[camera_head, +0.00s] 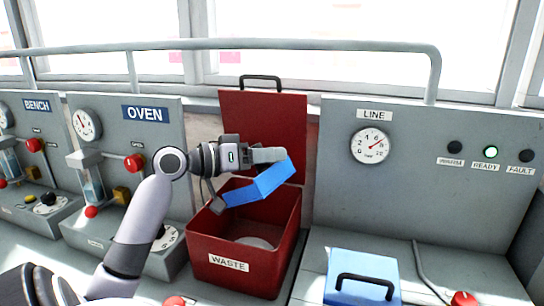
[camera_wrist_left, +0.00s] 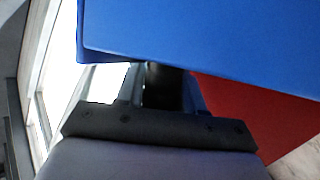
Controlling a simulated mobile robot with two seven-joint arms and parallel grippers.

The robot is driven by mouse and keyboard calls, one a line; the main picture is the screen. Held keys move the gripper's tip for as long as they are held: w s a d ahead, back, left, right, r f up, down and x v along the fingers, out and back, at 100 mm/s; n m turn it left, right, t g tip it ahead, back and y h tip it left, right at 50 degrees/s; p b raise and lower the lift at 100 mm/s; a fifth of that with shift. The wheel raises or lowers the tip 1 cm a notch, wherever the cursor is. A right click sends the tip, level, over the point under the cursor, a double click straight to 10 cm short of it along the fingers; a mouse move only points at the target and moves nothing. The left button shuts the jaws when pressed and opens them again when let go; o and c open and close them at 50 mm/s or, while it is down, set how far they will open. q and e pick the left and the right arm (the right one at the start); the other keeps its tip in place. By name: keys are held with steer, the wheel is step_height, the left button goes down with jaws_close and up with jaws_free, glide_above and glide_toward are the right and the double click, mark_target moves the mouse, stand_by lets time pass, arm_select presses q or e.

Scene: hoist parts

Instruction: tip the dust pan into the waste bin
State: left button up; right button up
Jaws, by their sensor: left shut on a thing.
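The blue dust pan (camera_head: 268,184) is held in the air over the open waste bin, tilted, with its lower end toward the left. My left gripper (camera_head: 246,177) is shut on the dust pan. The pan fills the upper part of the left wrist view (camera_wrist_left: 200,45) and hides much of the fingers there. The red waste bin (camera_head: 230,275) carries a WASTE label, and its lid (camera_head: 262,125) stands upright behind it. A pale grey patch shows on the bin's floor; I cannot tell what it is. My right gripper is in neither view.
The OVEN panel (camera_head: 112,150) with gauge and knobs stands left of the bin. The LINE panel (camera_head: 420,190) stands right, its READY lamp lit green. A blue box (camera_head: 350,262) with a black handle sits at front right. A grey rail (camera_head: 300,45) runs behind.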

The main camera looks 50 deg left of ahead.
arm_select(q)
steer(key=shift+w+d+m, duration=0.1)
steer(key=shift+d+m, duration=0.3)
steer(key=shift+d, duration=0.05)
steer(key=shift+w+d+f+m+g+y, duration=0.1)
steer(key=shift+d+f+m+g+y, duration=0.2)
steer(key=shift+d+m+g, duration=0.25)
steer(key=shift+w+d+f+m+g+y, duration=0.15)
steer(key=shift+d+m+g+y, duration=0.15)
steer(key=shift+d+m+g, duration=0.2)
steer(key=shift+w+d+f+m+g+y, duration=0.15)
steer(key=shift+d+f+m+g+y, duration=0.2)
steer(key=shift+d+m+y, duration=0.4)
step_height(320, 180, up, 5)
steer(key=p, duration=0.6)
glide_above(287, 170)
steer(key=s+d, duration=0.2)
steer(key=shift+w+a+f, duration=0.1)
steer(key=shift+w+a, duration=0.1)
steer(key=shift+a, duration=0.05)
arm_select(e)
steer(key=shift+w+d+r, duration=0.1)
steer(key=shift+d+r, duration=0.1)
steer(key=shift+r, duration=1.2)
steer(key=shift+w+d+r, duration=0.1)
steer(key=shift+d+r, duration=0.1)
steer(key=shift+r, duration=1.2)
arm_select(q)
steer(key=shift+b, duration=0.3)
